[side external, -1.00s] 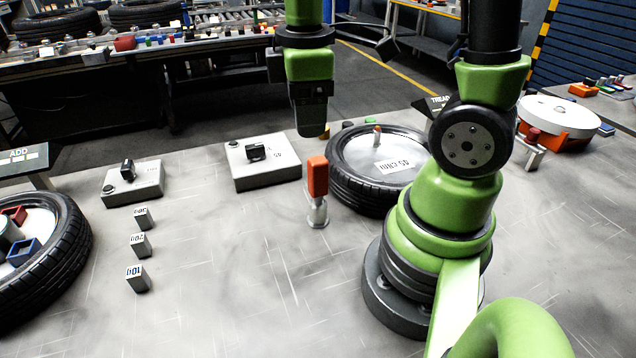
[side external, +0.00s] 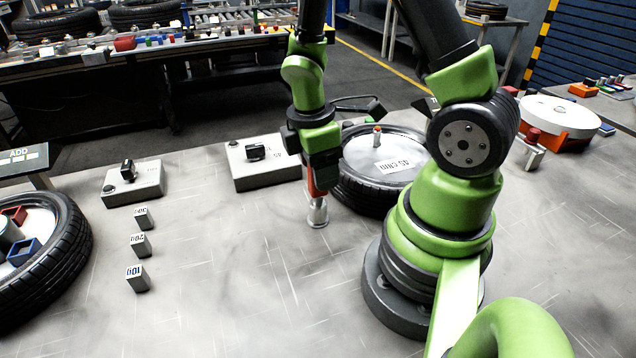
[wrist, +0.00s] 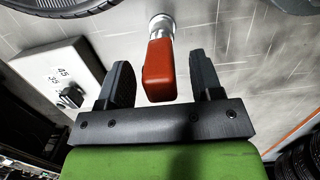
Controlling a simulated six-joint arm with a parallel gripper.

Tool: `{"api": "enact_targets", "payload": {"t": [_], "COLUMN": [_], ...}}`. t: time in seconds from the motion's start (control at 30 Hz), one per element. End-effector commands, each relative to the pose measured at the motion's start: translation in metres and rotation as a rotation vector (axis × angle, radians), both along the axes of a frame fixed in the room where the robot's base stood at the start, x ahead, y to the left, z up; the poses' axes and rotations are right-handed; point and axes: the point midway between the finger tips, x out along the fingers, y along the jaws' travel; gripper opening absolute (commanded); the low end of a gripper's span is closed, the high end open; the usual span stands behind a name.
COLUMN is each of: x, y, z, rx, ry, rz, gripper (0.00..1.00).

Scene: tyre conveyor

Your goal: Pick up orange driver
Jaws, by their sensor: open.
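The orange driver stands upright in a small metal holder (side external: 317,212) on the grey table. In the side view its orange handle (side external: 311,184) is partly hidden by my gripper (side external: 312,180). In the wrist view the orange handle (wrist: 159,70) lies between the two dark fingers of my gripper (wrist: 163,82), with a gap on each side. The gripper is open around the handle, and neither finger touches it there. The metal holder (wrist: 161,25) shows at the far end of the handle.
A tyre with a white disc (side external: 375,165) stands close to the right of the driver. A grey switch box (side external: 262,172) is to the left. Several small labelled weights (side external: 140,245) stand further left. The table in front is clear.

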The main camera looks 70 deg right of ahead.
Motion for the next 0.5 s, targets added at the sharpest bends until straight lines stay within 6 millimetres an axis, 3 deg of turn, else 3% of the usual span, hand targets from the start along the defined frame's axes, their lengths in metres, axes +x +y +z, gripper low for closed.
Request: {"api": "enact_targets", "payload": {"t": [0.33, 0.37, 0.5], "x": [-0.0008, -0.0008, -0.0008], "y": [-0.0003, -0.0003, -0.0003], "z": [-0.0096, -0.0096, -0.0095], "rx": [0.003, 0.003, 0.003], "ry": [-0.002, -0.002, -0.002], "rz": [-0.001, -0.001, -0.001], "gripper": [0.6, 0.57, 0.25]}}
